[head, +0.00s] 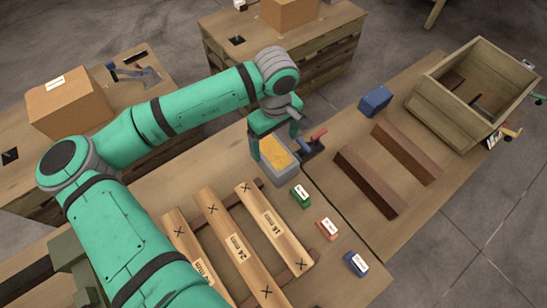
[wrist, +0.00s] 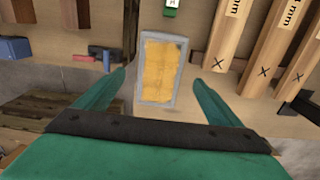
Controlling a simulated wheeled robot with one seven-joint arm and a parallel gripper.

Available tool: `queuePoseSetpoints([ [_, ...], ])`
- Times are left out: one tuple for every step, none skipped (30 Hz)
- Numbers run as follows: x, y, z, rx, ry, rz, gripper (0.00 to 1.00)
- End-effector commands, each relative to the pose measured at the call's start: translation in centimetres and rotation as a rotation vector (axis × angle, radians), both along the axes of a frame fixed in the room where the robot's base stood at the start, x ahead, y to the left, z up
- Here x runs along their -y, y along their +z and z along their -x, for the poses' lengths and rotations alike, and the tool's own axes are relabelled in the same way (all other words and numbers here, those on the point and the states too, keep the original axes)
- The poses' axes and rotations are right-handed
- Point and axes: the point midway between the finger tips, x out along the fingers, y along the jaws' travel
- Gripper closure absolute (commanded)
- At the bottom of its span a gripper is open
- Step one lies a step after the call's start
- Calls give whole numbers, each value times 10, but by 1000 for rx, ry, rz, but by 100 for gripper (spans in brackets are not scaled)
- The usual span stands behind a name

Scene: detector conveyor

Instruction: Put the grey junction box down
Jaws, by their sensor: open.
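In the wrist view the box (wrist: 160,70) lies between my gripper's fingertips (wrist: 159,78), with a visible gap on each side. The fingers are spread and hold nothing. Whether the box rests fully flat is hard to tell.
Close beside the box lie red- and blue-handled tools (head: 312,143). A green labelled block (head: 300,195) is near its front. Wooden beams (head: 232,238) lie to the front-left. Dark brown bars (head: 370,182), a blue box (head: 375,101) and a wooden crate (head: 425,97) are to the right.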

Motion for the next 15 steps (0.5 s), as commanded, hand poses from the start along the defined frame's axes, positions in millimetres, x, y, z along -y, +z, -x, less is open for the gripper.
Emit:
queuePoseSetpoints([
  [-3,-7,-1,-2,3,-4,12],
  [-3,-12,-2,-1,5,-3,12],
  [-4,-17,-3,-2,6,-4,12],
  [-4,-22,-3,-1,7,-3,12],
  [-5,-26,-3,-2,7,-2,12],
  [-5,-31,-3,-2,8,-2,12],
  [-5,-34,-4,0,8,-2,12],
  [-5,-36,-4,0,8,-1,12],
  [-5,-39,-3,0,8,-2,12],
  [-5,-41,-3,0,8,-2,12],
  [-5,-42,-3,0,8,-2,12],
  [-5,-43,-3,0,7,-2,12],
  [-5,-43,-3,0,7,-2,12],
  [-4,-43,-3,0,7,-1,12],
  [-4,-43,-3,0,7,-1,12],
])
